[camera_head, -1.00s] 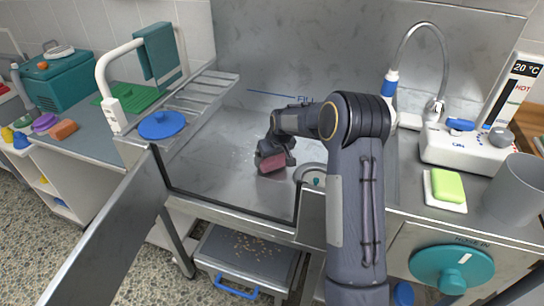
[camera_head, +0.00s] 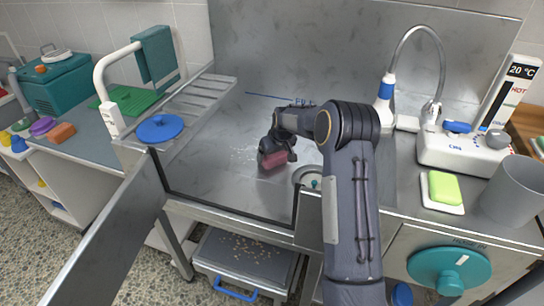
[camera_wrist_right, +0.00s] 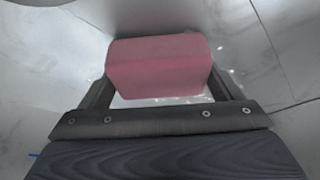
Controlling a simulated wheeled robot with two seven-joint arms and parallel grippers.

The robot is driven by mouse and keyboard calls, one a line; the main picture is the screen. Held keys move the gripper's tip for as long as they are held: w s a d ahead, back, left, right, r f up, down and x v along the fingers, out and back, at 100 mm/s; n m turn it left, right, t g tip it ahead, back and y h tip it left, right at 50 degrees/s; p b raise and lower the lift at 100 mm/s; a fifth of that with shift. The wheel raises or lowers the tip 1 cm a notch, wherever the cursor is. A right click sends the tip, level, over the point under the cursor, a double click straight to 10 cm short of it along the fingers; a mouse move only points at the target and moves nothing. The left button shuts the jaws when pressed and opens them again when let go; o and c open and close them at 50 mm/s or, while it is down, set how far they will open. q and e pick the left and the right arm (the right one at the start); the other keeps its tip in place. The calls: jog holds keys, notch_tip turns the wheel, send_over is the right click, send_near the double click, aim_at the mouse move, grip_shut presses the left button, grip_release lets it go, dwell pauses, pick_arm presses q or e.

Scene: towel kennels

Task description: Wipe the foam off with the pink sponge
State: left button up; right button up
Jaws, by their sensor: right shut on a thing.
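My right gripper (camera_head: 277,150) is shut on the pink sponge (camera_head: 274,160), down in the metal tub (camera_head: 215,165). The sponge also shows in the right wrist view (camera_wrist_right: 158,68), held between the two fingers of my right gripper (camera_wrist_right: 155,85). Whether it touches the tub floor is hard to tell. Small white specks of foam (camera_head: 240,153) lie on the tub floor left of the sponge. A few bright specks also show beside the sponge in the right wrist view. My left gripper is not in view.
A blue round lid (camera_head: 160,128) sits at the tub's left edge, near a white post with a teal towel (camera_head: 160,54). A round drain (camera_head: 307,176) lies right of the sponge. A green sponge (camera_head: 445,186), a faucet and a grey cup (camera_head: 514,190) stand on the right counter.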

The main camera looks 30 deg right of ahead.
jog(key=shift+w+d+f+p, duration=0.1)
jog(key=shift+w+d+p, duration=0.15)
jog(key=shift+w+d, duration=0.5)
jog(key=shift+w+d+f+p, duration=0.1)
jog(key=shift+w+d+p, duration=0.15)
jog(key=shift+w+d, duration=0.4)
jog(key=shift+w+d+p, duration=0.35)
jog(key=shift+w+d, duration=0.2)
jog(key=shift+d, duration=0.25)
jog(key=shift+w+d+p, duration=0.35)
jog(key=shift+w+d, duration=0.2)
jog(key=shift+d, duration=0.2)
jog(key=shift+w+d+r+p, duration=0.1)
jog(key=shift+w+d+p, duration=0.85)
jog(key=shift+d, duration=0.25)
jog(key=shift+w+d, duration=0.25)
jog(key=shift+w, duration=0.1)
